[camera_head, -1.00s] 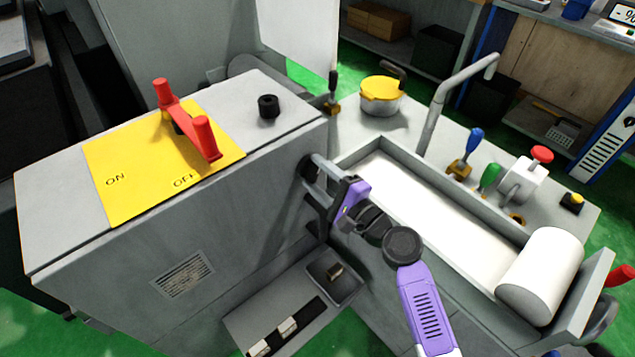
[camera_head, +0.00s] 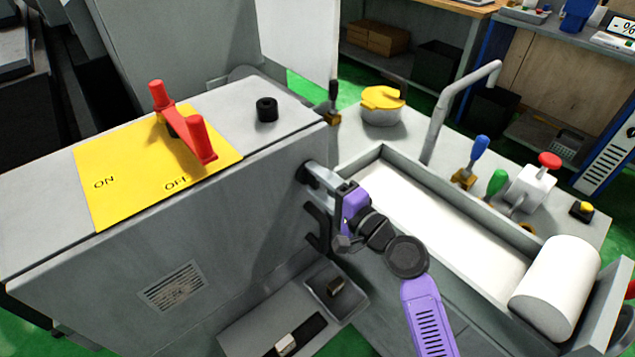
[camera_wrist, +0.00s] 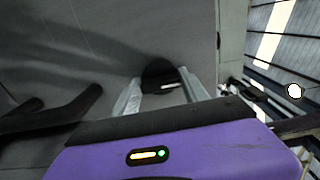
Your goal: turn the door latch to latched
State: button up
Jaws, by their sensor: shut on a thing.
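The door latch is a small black rounded piece (camera_head: 305,173) on the right-hand end of the grey cabinet's front face. My gripper (camera_head: 312,172) reaches it from the right, with its purple body to the lower right. In the wrist view, the two grey fingers of my gripper (camera_wrist: 162,92) stand on either side of the black latch (camera_wrist: 160,72) and are shut on it. A pale slot or edge shows on the latch's lower part. The fingers and wrist hide part of the latch, and I cannot tell its exact turn.
A dark bracket-like handle (camera_head: 318,228) sticks out just below my gripper; it also shows in the wrist view (camera_wrist: 55,112). The machine's trough (camera_head: 440,210) lies to the right. A red lever (camera_head: 185,125) stands on the yellow ON/OFF plate (camera_head: 105,195) on top of the cabinet.

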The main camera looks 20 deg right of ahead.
jog(key=o, duration=1.4)
jog(key=shift+c, duration=0.2)
jog(key=v, duration=0.7)
jog(key=shift+s+b, duration=0.35)
jog(key=shift+b, duration=0.1)
jog(key=shift+d, duration=0.1)
